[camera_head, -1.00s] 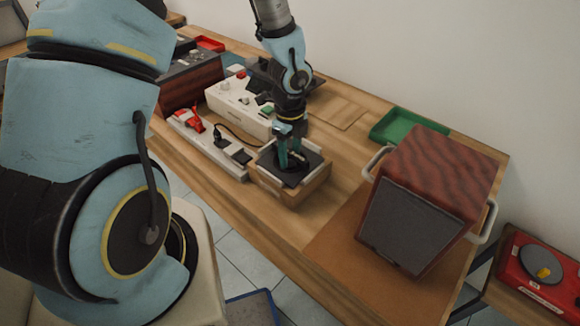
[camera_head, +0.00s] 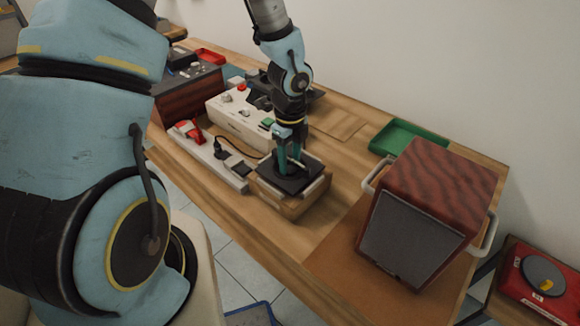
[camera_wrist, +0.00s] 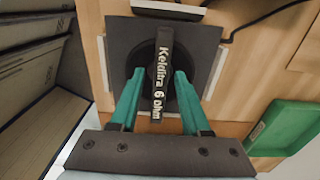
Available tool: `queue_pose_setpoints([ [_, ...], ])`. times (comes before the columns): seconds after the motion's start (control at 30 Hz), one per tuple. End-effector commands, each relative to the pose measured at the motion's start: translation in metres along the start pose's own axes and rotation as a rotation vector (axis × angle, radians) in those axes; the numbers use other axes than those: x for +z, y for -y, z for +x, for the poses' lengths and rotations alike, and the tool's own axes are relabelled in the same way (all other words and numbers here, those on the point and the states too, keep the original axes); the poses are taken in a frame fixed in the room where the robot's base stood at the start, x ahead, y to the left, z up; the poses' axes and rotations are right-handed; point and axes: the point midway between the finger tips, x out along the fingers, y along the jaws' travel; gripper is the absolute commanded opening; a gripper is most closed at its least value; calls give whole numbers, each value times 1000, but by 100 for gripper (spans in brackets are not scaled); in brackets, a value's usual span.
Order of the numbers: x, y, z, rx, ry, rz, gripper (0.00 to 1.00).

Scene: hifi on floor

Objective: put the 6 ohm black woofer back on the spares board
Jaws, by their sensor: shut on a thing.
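The 6 ohm black woofer (camera_head: 303,186) is a dark square plate with a round cone. Its bar handle (camera_wrist: 163,60) reads "Keldira 6 ohm" in the wrist view. My gripper (camera_head: 291,168) points down over it, its teal fingers shut on the handle, one on each side; the gripper also shows in the wrist view (camera_wrist: 157,76). The plate is level over a wooden box (camera_head: 282,205) with pale strips along its sides. I cannot tell whether the plate rests on the box or is just above it. I cannot tell which thing is the spares board.
A wood-veneer speaker cabinet (camera_head: 441,187) with a dark grey front stands at right on a brown mat (camera_head: 340,262). A green tray (camera_head: 398,137) lies behind it. A white control box (camera_head: 236,113) and a long pale strip with a red switch (camera_head: 190,130) stand left of the wooden box.

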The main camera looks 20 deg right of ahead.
Motion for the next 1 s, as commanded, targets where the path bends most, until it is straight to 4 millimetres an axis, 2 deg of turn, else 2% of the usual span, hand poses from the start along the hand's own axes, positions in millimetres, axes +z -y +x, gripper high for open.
queue_pose_setpoints([
  [0.2, 2, 2, -44, -8, 2, -4, 0],
  [0.5, 1, 1, -82, -5, 2, 0, 0],
  [0.67, 0, 1, -90, -3, 1, 0, 0],
  [1.0, 1, 3, -88, -4, 1, 0, 0],
])
